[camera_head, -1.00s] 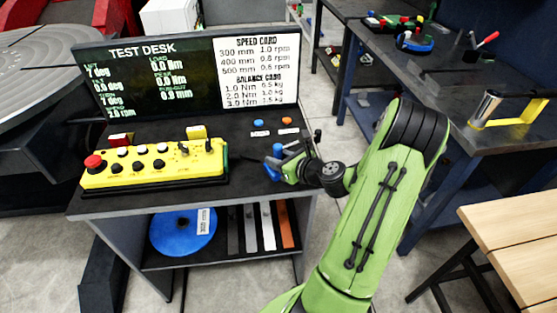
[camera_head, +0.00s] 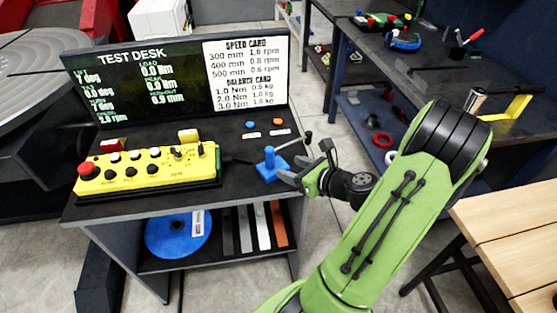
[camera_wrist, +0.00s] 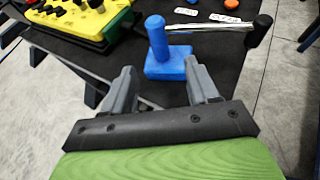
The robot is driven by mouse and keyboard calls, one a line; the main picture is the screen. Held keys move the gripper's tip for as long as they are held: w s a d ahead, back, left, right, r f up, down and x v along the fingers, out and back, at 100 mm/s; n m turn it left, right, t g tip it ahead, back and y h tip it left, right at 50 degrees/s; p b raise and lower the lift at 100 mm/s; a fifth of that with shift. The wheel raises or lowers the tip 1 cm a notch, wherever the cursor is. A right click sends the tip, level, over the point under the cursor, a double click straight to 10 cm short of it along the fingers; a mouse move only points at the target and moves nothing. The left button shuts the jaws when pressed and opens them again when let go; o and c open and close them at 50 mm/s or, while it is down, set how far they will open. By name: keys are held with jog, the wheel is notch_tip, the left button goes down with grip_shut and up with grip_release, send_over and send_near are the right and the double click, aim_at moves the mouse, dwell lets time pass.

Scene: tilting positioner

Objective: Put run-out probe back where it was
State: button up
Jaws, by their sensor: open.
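The run-out probe (camera_head: 269,160) has a blue square foot, a blue post and a silver rod with a black end. It stands upright on the right part of the dark desk top (camera_head: 243,150), near its right edge. In the wrist view the probe (camera_wrist: 157,40) is just ahead of my fingers, its rod pointing right. My gripper (camera_head: 294,171) is open, at the right of the probe. In the wrist view the fingers of my gripper (camera_wrist: 160,84) are apart with nothing held between them. The foot's near edge lies close to the fingertips; I cannot tell whether they touch.
A yellow control box (camera_head: 148,167) with knobs and a red button stands left of the probe. Blue (camera_head: 250,124) and orange (camera_head: 278,121) round pieces lie behind it. The display board (camera_head: 180,80) rises at the back. A wooden bench (camera_head: 510,230) stands at right.

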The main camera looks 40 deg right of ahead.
jog(key=a+r+n+g+y, duration=0.3)
jog(key=a+n+g, duration=0.5)
jog(key=a+n, duration=1.05)
jog(key=s+a+r+n+h, duration=0.1)
jog(key=s+a+r+n, duration=0.2)
jog(key=n, duration=0.6)
jog(key=s+a+r+n+h, duration=0.1)
jog(key=s+a+r+n, duration=0.2)
jog(key=s+r+n, duration=0.3)
jog(key=s+n, duration=0.1)
jog(key=n, duration=0.1)
jog(key=shift+s+a+n+h, duration=0.35)
jog(key=shift+a+h, duration=0.05)
jog(key=shift+r, duration=0.2)
notch_tip(320, 180, up, 5)
jog(key=p, duration=0.5)
